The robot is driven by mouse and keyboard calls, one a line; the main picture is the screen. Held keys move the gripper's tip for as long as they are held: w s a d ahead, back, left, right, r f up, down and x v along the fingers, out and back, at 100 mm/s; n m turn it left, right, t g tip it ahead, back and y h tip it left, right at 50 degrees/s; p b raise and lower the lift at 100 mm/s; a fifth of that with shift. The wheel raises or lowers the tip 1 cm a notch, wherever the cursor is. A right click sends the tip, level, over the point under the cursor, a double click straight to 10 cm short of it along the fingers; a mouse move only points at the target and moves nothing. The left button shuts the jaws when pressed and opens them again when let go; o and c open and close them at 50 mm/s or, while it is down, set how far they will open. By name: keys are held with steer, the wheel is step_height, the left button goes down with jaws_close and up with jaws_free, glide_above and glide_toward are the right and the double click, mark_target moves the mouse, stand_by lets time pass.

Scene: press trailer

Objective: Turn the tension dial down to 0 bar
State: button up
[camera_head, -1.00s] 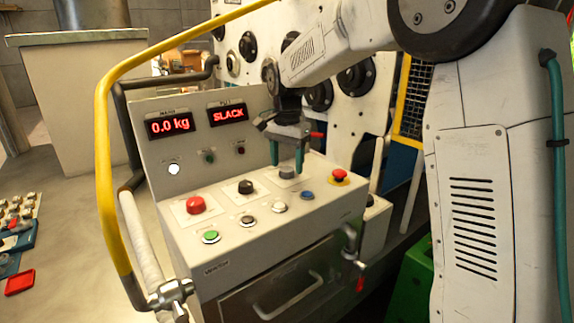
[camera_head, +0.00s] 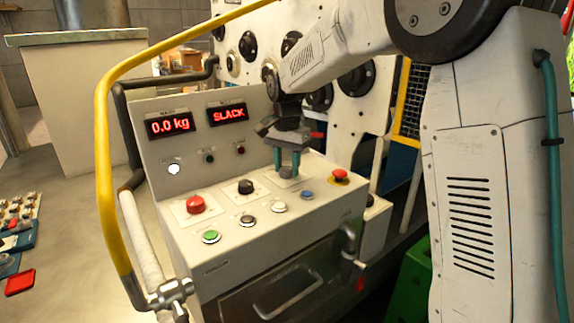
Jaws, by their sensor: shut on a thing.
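The control desk has two dials on its sloping top: a black dial (camera_head: 245,187) and a grey dial (camera_head: 287,173) to its right. Their labels are too small to read, so I cannot tell by label which is the tension dial. My gripper (camera_head: 287,170) points down at the grey dial, its two teal fingers on either side of it. It is shut on the grey dial, which the fingers partly hide. The dial's pointer is not legible. The left display (camera_head: 170,125) reads 0.0 kg and the right display (camera_head: 229,115) reads SLACK.
A red button (camera_head: 195,204) and a red emergency stop (camera_head: 340,176) stand up from the desk. A front row holds green, black, white and blue buttons (camera_head: 306,195). A yellow rail (camera_head: 103,170) curves along the left. The machine's panel (camera_head: 345,115) stands behind.

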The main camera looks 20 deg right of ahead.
mark_target(287, 168)
steer(key=n, duration=1.2)
steer(key=shift+n, duration=0.4)
steer(key=n, duration=0.6)
steer(key=shift+r, duration=0.1)
steer(key=n, duration=0.6)
steer(key=shift+n, duration=0.3)
steer(key=o, duration=1)
step_height(287, 168, up, 8)
steer(key=shift+f, duration=0.1)
